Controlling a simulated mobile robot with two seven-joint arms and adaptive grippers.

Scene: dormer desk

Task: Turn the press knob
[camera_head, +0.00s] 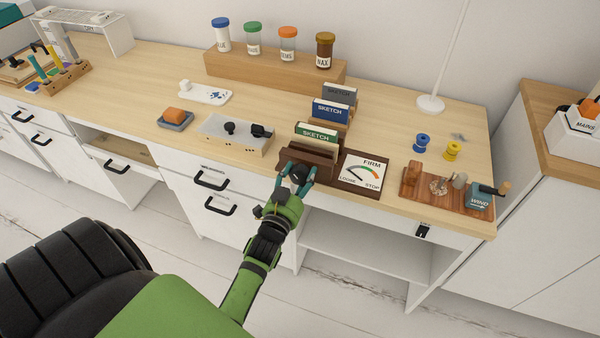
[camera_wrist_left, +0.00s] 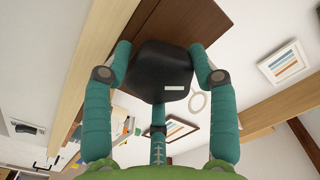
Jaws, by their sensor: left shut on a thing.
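The press (camera_head: 318,168) is a dark brown wooden unit at the desk's front edge, with a dial card (camera_head: 363,173) marked LOOSE, FIRM and STOP on its right. The dial's needle lies within the coloured arc. My left gripper (camera_head: 298,176) is at the press's front face, shut on the black knob. In the left wrist view the black knob (camera_wrist_left: 160,72) with a short white mark sits between the two teal fingers (camera_wrist_left: 160,75), against the brown wood. In the head view the fingers partly hide the knob. My right gripper is not in view.
Sketch books (camera_head: 331,111) stand upright behind the press. A grey box with black knobs (camera_head: 236,133) stands to its left. A wooden winder board (camera_head: 447,187), blue and yellow spools (camera_head: 422,142) lie to the right. Cabinet fronts with handles are below the desk edge.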

